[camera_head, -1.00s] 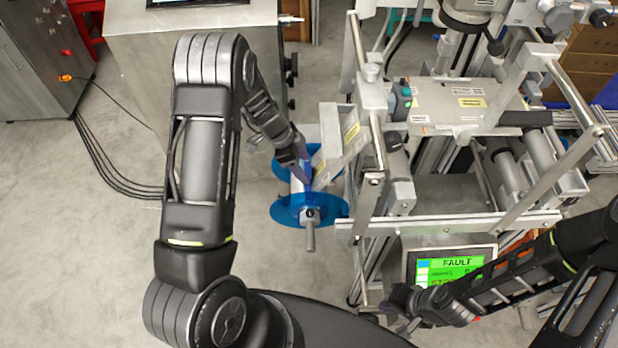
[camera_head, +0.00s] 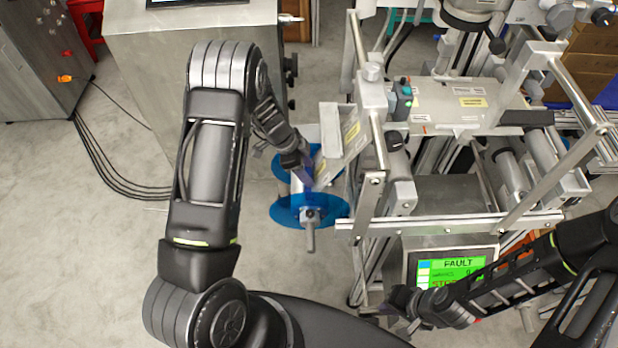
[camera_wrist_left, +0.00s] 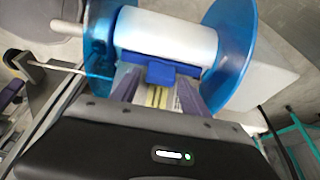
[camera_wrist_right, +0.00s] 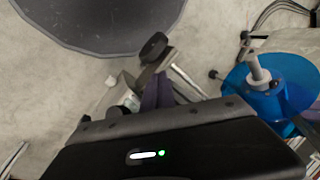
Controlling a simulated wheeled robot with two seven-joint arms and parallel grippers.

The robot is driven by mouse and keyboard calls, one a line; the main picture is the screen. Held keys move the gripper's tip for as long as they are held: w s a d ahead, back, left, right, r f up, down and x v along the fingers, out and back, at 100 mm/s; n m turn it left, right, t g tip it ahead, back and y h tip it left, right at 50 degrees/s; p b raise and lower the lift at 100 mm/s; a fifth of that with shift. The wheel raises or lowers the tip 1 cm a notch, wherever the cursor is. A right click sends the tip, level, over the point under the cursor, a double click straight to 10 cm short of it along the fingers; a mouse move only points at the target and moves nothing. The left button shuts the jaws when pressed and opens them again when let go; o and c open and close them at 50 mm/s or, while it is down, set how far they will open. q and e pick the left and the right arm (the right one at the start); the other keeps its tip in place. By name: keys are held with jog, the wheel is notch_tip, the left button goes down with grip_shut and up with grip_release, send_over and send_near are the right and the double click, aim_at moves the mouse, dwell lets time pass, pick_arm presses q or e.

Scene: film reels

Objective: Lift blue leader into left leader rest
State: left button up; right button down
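The blue leader (camera_wrist_left: 175,72) shows in the left wrist view as a blue tab at the front of a white roll (camera_wrist_left: 165,32) between two blue reel flanges (camera_wrist_left: 228,60). My left gripper (camera_wrist_left: 158,82) has its purple fingers apart, one on each side of the tab's lower part. Whether they press on it, I cannot tell. In the head view the left gripper (camera_head: 307,178) is at the blue reel (camera_head: 288,212), with the leader largely hidden there. My right gripper (camera_wrist_right: 160,92) has its fingers close together, with nothing seen between them. The left leader rest cannot be made out with certainty.
The metal machine frame (camera_head: 450,224) stands right of the reel, with a slanted plate (camera_head: 340,150) close to my left fingers. A steel cabinet (camera_head: 190,70) stands behind left. Floor in front of the reel is clear.

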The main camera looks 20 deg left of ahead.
pick_arm(q)
grip_shut()
dwell(0.3)
jog(key=shift+r, duration=0.15)
